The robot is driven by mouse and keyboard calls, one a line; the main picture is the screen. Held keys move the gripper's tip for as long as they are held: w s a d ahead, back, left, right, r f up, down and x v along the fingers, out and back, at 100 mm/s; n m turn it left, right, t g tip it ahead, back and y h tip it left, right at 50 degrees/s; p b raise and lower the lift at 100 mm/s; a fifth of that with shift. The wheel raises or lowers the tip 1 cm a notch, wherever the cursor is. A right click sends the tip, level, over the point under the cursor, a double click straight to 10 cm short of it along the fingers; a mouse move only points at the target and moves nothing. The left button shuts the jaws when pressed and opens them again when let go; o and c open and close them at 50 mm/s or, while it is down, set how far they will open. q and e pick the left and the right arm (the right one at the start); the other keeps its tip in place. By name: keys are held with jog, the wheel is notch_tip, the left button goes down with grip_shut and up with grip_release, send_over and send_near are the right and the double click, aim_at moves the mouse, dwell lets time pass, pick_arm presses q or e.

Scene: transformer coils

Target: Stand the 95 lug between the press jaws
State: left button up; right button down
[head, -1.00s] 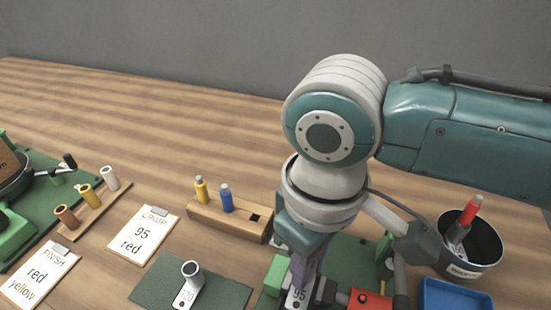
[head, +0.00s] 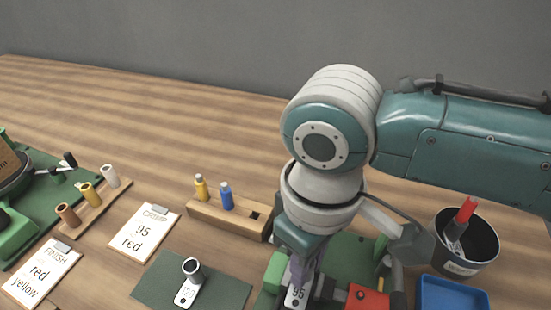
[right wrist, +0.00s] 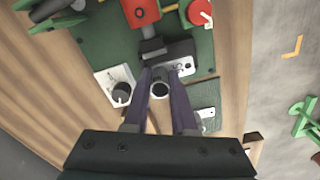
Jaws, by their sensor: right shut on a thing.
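The 95 lug (head: 298,294), a grey metal terminal marked 95, is in my right gripper (head: 301,270) in the head view, beside the press's green block (head: 274,272). In the right wrist view its round barrel (right wrist: 160,90) faces the camera between the purple fingers of my right gripper (right wrist: 161,82), and its flat tongue (right wrist: 182,68) lies behind. The dark press jaw (right wrist: 152,46) is close to the lug. I cannot tell whether the lug touches the jaws or rests on anything. My left gripper is out of view.
Another lug (head: 189,284) lies on a dark green mat (head: 225,290) to the left. A wooden block (head: 238,219) holds yellow and blue pieces. A red box (head: 367,298), a blue tray (head: 455,296) and a dark bin (head: 460,267) stand right. A card (head: 143,232) reads 95 red.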

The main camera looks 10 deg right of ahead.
jog(key=shift+f, duration=0.15)
jog(key=shift+f, duration=0.4)
jog(key=shift+f+b, duration=0.3)
jog(key=shift+b, duration=0.05)
jog(key=shift+f, duration=0.5)
jog(key=shift+f, duration=0.1)
dwell(0.4)
jog(key=c, duration=0.6)
grip_release()
jog(key=shift+c, duration=0.2)
jog(key=shift+o, duration=0.2)
